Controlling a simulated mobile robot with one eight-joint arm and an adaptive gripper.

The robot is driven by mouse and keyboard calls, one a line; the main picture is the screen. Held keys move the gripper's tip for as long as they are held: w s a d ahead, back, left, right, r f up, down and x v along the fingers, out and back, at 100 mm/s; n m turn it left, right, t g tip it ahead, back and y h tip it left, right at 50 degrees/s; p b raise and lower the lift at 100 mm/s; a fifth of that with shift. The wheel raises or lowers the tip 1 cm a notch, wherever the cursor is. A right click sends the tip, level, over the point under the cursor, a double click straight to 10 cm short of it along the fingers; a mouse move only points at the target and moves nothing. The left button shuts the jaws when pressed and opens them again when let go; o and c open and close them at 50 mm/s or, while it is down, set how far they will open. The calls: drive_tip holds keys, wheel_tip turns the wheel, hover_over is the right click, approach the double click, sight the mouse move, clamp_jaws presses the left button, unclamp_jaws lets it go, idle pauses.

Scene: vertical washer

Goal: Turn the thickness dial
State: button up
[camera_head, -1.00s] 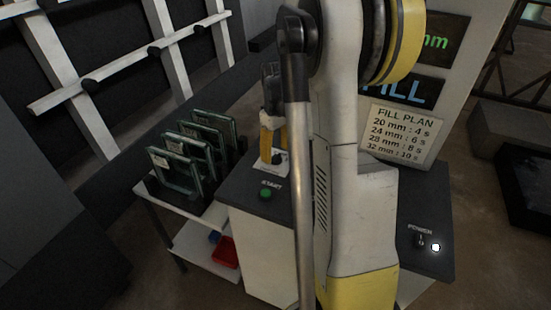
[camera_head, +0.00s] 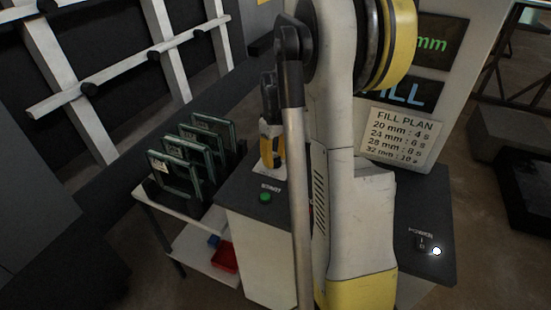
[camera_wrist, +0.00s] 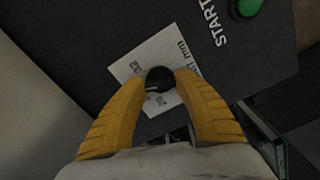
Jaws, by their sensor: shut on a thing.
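The thickness dial (camera_wrist: 159,77) is a small dark round knob on a white printed plate (camera_wrist: 150,49) in the wrist view. My gripper (camera_wrist: 161,84) has its two yellow fingers on either side of the knob, shut on it. Some numbers show on the plate, but the fingers and knob hide part of the scale. In the head view my gripper (camera_head: 271,160) reaches down onto the dark console top, and it hides the dial there.
A green START button (camera_head: 265,197) is near the gripper. A POWER switch (camera_head: 422,243) is at the console's right. A fill plan sign (camera_head: 402,138) stands behind. A rack of glass panels (camera_head: 190,160) is at the left, and my arm covers the middle.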

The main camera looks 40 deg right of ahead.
drive_tip(key=m, duration=0.4)
drive_tip(key=shift+a+m+p, duration=0.1)
drive_tip(key=shift+m+p, duration=0.2)
drive_tip(key=shift+m, duration=1.6)
drive_tip(key=o, duration=1.2)
drive_tip(key=shift+c, duration=0.2)
